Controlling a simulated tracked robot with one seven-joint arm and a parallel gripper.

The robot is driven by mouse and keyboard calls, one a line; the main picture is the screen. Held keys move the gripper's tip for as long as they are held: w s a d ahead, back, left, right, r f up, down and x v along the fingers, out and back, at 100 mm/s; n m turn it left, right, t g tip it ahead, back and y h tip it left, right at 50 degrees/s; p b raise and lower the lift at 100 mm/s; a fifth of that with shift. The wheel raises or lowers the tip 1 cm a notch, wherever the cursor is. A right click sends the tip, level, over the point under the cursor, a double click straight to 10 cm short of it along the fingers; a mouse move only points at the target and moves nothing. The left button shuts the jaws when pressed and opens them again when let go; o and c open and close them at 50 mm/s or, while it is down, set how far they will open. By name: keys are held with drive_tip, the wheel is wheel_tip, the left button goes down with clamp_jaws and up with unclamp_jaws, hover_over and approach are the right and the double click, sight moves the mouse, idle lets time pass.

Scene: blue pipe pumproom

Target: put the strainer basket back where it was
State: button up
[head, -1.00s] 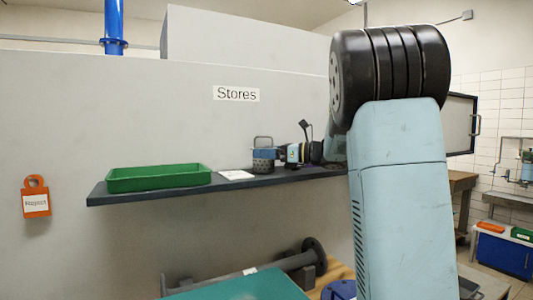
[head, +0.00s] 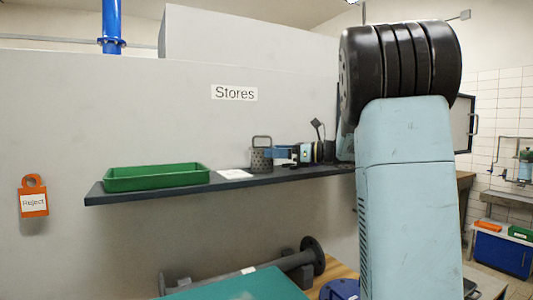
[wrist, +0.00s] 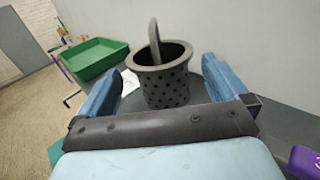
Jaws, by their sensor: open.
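The strainer basket (head: 261,158) is a dark grey perforated cup with a loop handle. It stands upright on the dark wall shelf (head: 150,193) under the Stores sign, to the right of a white card. In the wrist view the basket (wrist: 165,88) sits just ahead of my gripper (wrist: 163,70), with the blue fingers spread to either side and visible gaps between them and it. In the head view my gripper (head: 279,153) is just right of the basket, open and empty.
A green tray (head: 155,178) stands on the shelf's left part, with the white card (head: 235,174) between it and the basket. An orange Reject tag (head: 33,196) hangs on the wall. Grey pipework (head: 290,262) lies on a bench below the shelf.

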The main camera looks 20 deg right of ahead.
drive_tip(key=v, duration=0.8)
drive_tip(key=shift+w+r+m+t, duration=0.25)
drive_tip(key=shift+r+m+t, duration=0.15)
drive_tip(key=shift+m+t, duration=0.25)
drive_tip(key=s+d+r+m+t+h, duration=0.15)
drive_tip(key=m+t+h, duration=0.25)
drive_tip(key=m+h, duration=0.55)
drive_tip(key=s+d+r+m+t+h, duration=0.15)
drive_tip(key=m+t+h, duration=0.3)
drive_tip(key=m, duration=1.05)
drive_tip(key=s+a+f+m+g, duration=0.4)
drive_tip(key=s+f+m, duration=0.3)
drive_tip(key=s, duration=0.2)
drive_tip(key=s+a+f+m+g, duration=0.5)
drive_tip(key=s+f+m, duration=0.2)
drive_tip(key=s, duration=0.2)
drive_tip(key=s+a+f+m+g+h, duration=0.1)
drive_tip(key=s+a+f+m+g, duration=0.4)
drive_tip(key=s, duration=0.5)
drive_tip(key=f+m, duration=0.2)
drive_tip(key=shift+m, duration=0.3)
drive_tip(key=shift+d, duration=0.1)
